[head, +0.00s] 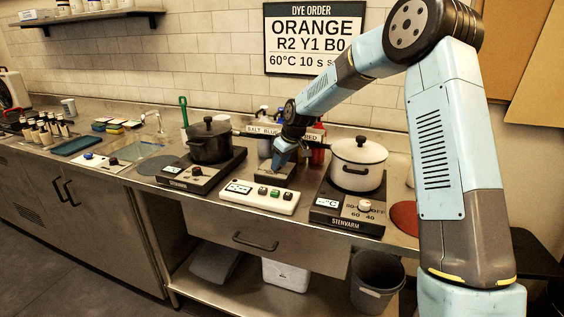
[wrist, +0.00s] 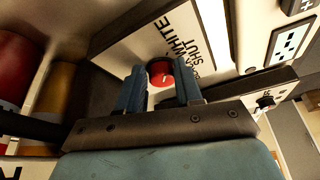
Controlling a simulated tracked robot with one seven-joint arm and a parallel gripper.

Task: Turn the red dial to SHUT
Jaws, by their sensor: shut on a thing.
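The red dial (wrist: 161,72) shows in the wrist view on a pale panel, with a white pointer mark on its face. The panel has the words WHITE and SHUT (wrist: 192,47) printed beside the dial, up and to the right; other lettering is partly hidden. My gripper (wrist: 160,85) has its two blue fingers on either side of the dial, shut on it. In the head view my gripper (head: 278,163) reaches down between the two pots at the back of the counter. The dial is hidden there behind my gripper.
A black pot (head: 210,142) on a hob stands left of my gripper and a white pot (head: 358,163) on another hob stands right. A white button panel (head: 259,197) lies in front. Bottles (head: 317,152) stand close behind.

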